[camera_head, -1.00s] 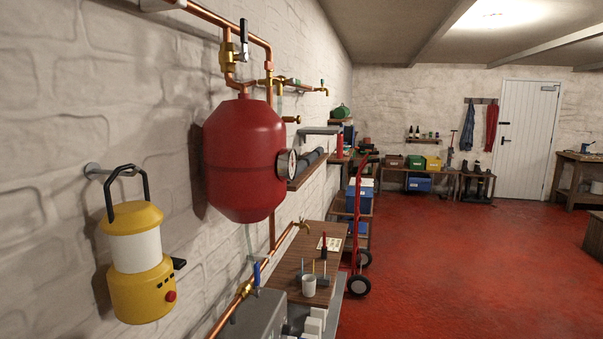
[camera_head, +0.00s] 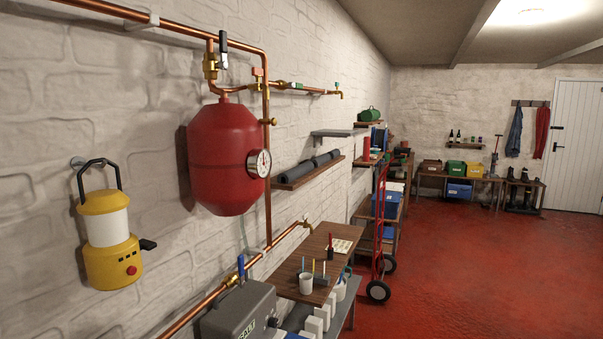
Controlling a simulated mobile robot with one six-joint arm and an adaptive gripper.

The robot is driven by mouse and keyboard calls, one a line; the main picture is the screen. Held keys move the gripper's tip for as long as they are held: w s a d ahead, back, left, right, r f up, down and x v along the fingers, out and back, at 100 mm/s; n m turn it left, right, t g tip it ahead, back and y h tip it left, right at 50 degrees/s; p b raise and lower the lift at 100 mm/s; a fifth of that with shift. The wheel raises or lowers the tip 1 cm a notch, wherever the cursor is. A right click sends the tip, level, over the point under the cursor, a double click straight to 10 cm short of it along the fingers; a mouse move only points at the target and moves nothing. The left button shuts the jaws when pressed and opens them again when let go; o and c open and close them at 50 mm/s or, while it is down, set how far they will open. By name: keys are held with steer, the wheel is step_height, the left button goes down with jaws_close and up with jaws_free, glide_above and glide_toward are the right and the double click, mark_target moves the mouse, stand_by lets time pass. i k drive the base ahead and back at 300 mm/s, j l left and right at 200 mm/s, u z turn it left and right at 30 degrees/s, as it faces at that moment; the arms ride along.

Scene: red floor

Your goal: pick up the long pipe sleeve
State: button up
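Dark grey pipe sleeves (camera_head: 297,174) lie on a wooden wall shelf (camera_head: 322,172), to the right of the red pressure vessel. They look like several tube pieces lying roughly end to end along the wall. I cannot tell at this distance which one is the long one. They are partly hidden on the left by the copper pipe and the gauge area. My gripper is not in view.
The red vessel (camera_head: 224,158) with its gauge (camera_head: 259,163) and copper pipes stand out from the left wall. A yellow lantern (camera_head: 107,240) hangs nearby. Below are a grey salt box (camera_head: 237,311) and a workbench (camera_head: 318,245). A red hand truck (camera_head: 380,230) stands beyond. The red floor (camera_head: 450,290) at right is clear.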

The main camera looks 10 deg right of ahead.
mark_target(290, 175)
steer(key=i+l+z, duration=0.2)
steer(key=i+l, duration=0.2)
steer(key=i+l+z, duration=0.2)
steer(key=i+l, duration=0.3)
steer(key=i+l+z, duration=0.2)
steer(key=i+l, duration=0.2)
steer(key=i+l+z, duration=0.2)
steer(key=i, duration=0.35)
